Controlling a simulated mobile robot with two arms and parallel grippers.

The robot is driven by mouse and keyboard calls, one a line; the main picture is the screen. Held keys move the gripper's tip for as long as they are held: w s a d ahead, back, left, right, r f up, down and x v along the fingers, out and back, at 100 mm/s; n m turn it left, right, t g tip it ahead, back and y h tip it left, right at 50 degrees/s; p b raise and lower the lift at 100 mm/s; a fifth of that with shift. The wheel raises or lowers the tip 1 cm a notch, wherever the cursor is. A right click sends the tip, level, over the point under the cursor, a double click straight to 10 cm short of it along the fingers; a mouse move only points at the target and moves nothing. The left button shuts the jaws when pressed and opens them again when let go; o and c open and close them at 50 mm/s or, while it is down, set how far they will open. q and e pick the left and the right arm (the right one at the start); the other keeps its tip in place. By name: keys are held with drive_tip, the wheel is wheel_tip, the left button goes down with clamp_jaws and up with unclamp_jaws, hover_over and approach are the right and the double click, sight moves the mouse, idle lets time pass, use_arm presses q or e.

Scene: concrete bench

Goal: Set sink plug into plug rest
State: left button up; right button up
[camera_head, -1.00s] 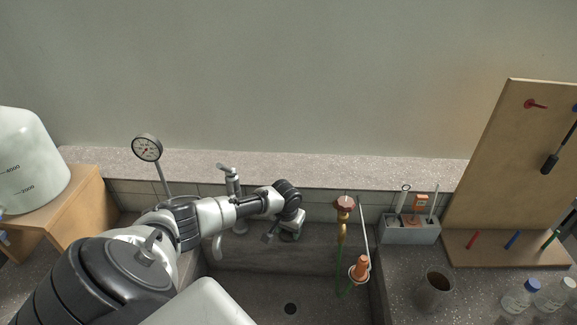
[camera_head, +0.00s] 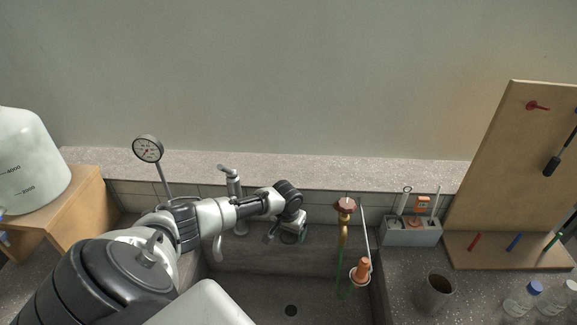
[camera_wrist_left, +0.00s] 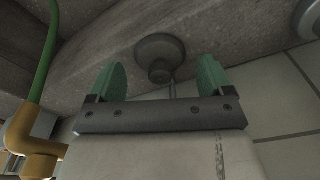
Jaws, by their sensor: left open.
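A dark grey round plug with a knob (camera_wrist_left: 160,58) shows in the left wrist view against the grey concrete, with a thin cord or chain by it. My left gripper (camera_wrist_left: 158,80) is open, and its two green fingers stand on either side of the plug in that picture. I see no contact, and the distance is hard to tell. In the head view the left gripper (camera_head: 290,236) is low over the back of the sink (camera_head: 255,258), and I cannot make out the plug there. I cannot tell for sure which thing is the plug rest. My right gripper is out of view.
A grey tap (camera_head: 231,182) stands left. A grey caddy (camera_head: 410,232) and brown cup (camera_head: 434,292) are on the right counter.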

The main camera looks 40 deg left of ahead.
sight(288, 238)
use_arm(q)
wheel_tip(288, 238, up, 10)
drive_tip(key=s, duration=0.1)
drive_tip(key=shift+d, duration=0.15)
drive_tip(key=shift+r, duration=0.1)
idle(0.5)
